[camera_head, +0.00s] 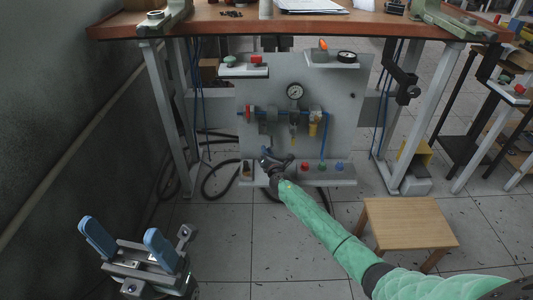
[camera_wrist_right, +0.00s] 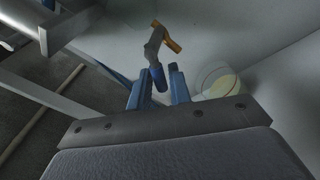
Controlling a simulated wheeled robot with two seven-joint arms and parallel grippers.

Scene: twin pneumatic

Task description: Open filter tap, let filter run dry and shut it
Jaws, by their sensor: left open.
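The pneumatic unit is mounted on a grey panel (camera_head: 345,105) under the table. A small yellow tap (camera_head: 293,141) hangs below the row of fittings. In the right wrist view the tap (camera_wrist_right: 155,46) has a grey body, an orange lever at its top and a dark blue end pointing toward me. My right gripper (camera_head: 268,153) is low before the panel, below and left of the tap. In its wrist view the fingers (camera_wrist_right: 159,72) are apart, with the blue end between them; contact is unclear. My left gripper (camera_head: 128,240) is open and empty at lower left.
A gauge (camera_head: 295,91) sits above the fittings. Red, blue and green buttons (camera_head: 321,166) line the lower shelf. A wooden stool (camera_head: 405,223) stands right of my right arm. Black hoses lie on the floor. A pale round part (camera_wrist_right: 220,81) is right of the fingers.

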